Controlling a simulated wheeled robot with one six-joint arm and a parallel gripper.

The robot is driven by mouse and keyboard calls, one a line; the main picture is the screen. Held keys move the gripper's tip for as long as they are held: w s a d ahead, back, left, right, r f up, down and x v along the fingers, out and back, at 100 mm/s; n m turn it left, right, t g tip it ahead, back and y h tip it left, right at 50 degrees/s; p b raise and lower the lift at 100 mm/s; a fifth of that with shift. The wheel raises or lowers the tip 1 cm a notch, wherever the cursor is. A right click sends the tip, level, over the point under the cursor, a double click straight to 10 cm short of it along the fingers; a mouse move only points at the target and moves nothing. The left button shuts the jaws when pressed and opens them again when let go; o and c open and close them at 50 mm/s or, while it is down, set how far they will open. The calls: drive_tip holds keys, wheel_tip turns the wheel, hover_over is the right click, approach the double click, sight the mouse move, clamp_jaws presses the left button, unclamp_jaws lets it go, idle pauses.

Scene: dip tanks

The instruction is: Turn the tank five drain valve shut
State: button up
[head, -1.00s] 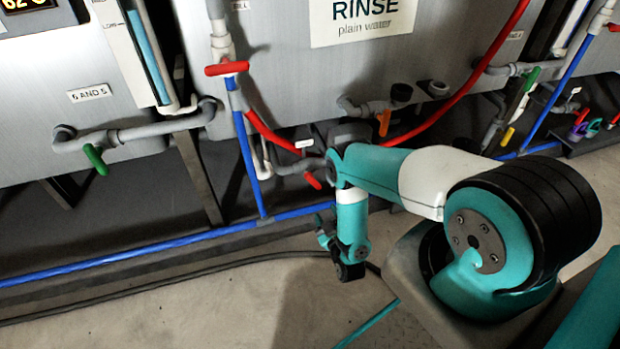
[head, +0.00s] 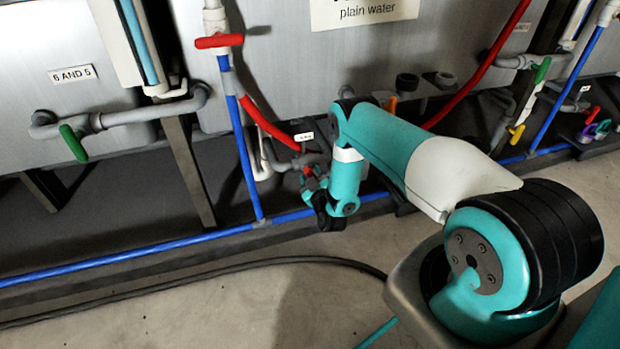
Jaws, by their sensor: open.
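A low valve with a red handle (head: 307,171) sits on a grey drain pipe (head: 283,162) below the tank labelled RINSE in the earlier view. A small white tag (head: 303,137) above it is too small to read, so I cannot tell its tank number. My gripper (head: 312,184) is open right by this handle, at the end of my downward-bent arm. The wrist and fingers hide part of the valve. I cannot tell whether the fingers touch the handle or stand around it.
A green-handled valve (head: 73,143) sits by the label "6 AND 5" (head: 73,75). A red tee handle (head: 219,41), an orange handle (head: 391,104) and a red hose (head: 266,125) are nearby. A blue pipe (head: 150,243) runs low along the base. A dark cable (head: 240,265) crosses the floor.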

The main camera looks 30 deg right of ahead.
drive_tip(key=shift+x, duration=0.95)
drive_tip(key=shift+c, duration=0.5)
clamp_jaws()
drive_tip(key=shift+m, duration=0.4)
drive_tip(key=m, duration=0.2)
drive_tip(key=shift+s+d+m+p, duration=0.1)
drive_tip(key=shift+m+p, duration=0.2)
drive_tip(key=shift+p, duration=0.1)
drive_tip(key=shift+d+m+p, duration=0.1)
drive_tip(key=shift+m+p, duration=0.3)
drive_tip(key=shift+m, duration=0.9)
